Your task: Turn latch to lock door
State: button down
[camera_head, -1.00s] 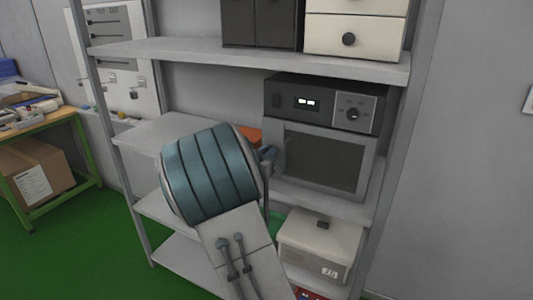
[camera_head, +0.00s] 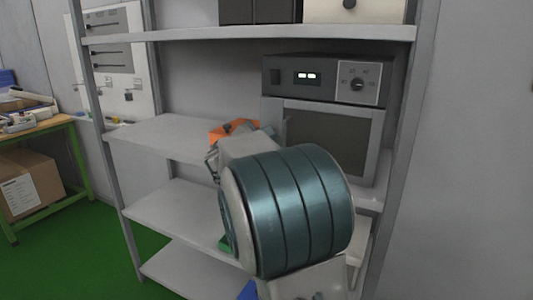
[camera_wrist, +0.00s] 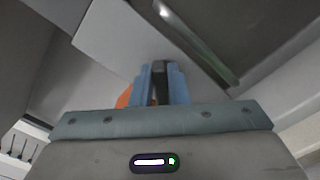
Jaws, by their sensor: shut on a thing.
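The oven-like device (camera_head: 325,77) stands on the middle shelf in the head view. Its door (camera_head: 373,145), with a dark window, looks closed. In the wrist view, the blue fingers of my gripper (camera_wrist: 161,84) are shut on a dark, narrow piece (camera_wrist: 160,70), which looks like the latch. Its full shape is hidden between the fingers. In the head view my teal arm joint covers the door's lower left, and my fingers are hidden.
A grey shelf unit (camera_head: 240,36) surrounds the device, with a post close on its right. An orange object (camera_head: 234,126) sits left of the device. The shelf to the left (camera_head: 160,133) has free room. A green workbench (camera_head: 74,160) stands at far left.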

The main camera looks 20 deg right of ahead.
jog(key=m+b, duration=0.3)
jog(key=b, duration=0.1)
jog(key=m+b, duration=0.3)
jog(key=b, duration=0.2)
jog(key=f+m+b, duration=0.1)
jog(key=m+b, duration=0.2)
jog(key=b, duration=0.2)
jog(key=shift+s, duration=0.1)
jog(key=c, duration=1.4)
grip_release()
jog(key=p+v, duration=0.1)
jog(key=v, duration=1.2)
jog(key=shift+s+a, duration=0.25)
